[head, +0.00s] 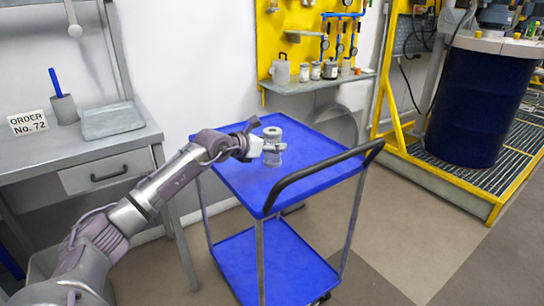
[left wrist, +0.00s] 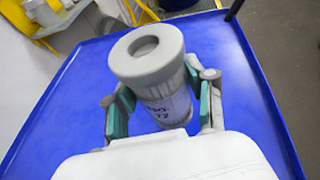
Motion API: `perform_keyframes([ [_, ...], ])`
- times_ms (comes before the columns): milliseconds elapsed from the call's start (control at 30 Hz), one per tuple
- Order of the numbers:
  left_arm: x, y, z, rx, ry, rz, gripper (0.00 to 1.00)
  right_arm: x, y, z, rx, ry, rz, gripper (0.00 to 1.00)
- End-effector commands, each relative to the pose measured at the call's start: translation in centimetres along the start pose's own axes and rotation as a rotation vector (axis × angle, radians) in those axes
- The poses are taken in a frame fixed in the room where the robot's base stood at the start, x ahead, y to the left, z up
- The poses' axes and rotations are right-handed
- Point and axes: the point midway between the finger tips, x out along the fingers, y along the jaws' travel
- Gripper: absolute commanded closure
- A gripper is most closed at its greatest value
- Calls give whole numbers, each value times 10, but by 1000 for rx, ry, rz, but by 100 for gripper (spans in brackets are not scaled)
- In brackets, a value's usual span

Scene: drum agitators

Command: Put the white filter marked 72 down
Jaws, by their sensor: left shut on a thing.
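The white filter (head: 272,134), a pale ribbed cylinder with a wide collar, is upright over the top shelf of the blue cart (head: 300,165). In the left wrist view the filter (left wrist: 148,58) shows its ring-shaped top and a dark marking ending in 72. My left gripper (head: 271,147) is shut on the filter from the side. In the left wrist view its green-padded fingers (left wrist: 163,102) flank the filter. I cannot tell whether the filter's base touches the shelf. My right gripper is not in view.
A black handle (head: 325,168) rises along the cart's near right edge. A grey table (head: 75,150) with an order sign (head: 28,122) stands at left. A wall shelf (head: 318,83) with jars is behind, and a dark blue drum (head: 475,105) stands at right. The cart top around the filter is clear.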

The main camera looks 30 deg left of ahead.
Motion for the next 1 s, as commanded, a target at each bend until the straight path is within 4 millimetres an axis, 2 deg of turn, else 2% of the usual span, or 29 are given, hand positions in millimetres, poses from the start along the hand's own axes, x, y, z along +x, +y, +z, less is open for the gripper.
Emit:
perform_keyframes([
  [300, 13, 0, -37, -1, 2, 0, 81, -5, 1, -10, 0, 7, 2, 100],
  [433, 13, 0, -36, 0, 0, 0, 81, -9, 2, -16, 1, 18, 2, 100],
  [667, 14, 0, -39, 0, 0, 0, 81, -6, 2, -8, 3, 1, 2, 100],
  [700, 14, 0, -38, 0, 1, 0, 41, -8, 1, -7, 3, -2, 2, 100],
  [833, 14, 0, -38, 0, 1, 0, 21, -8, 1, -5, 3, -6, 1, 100],
  [1000, 14, 0, -38, 0, 1, 0, 21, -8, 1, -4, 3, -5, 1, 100],
])
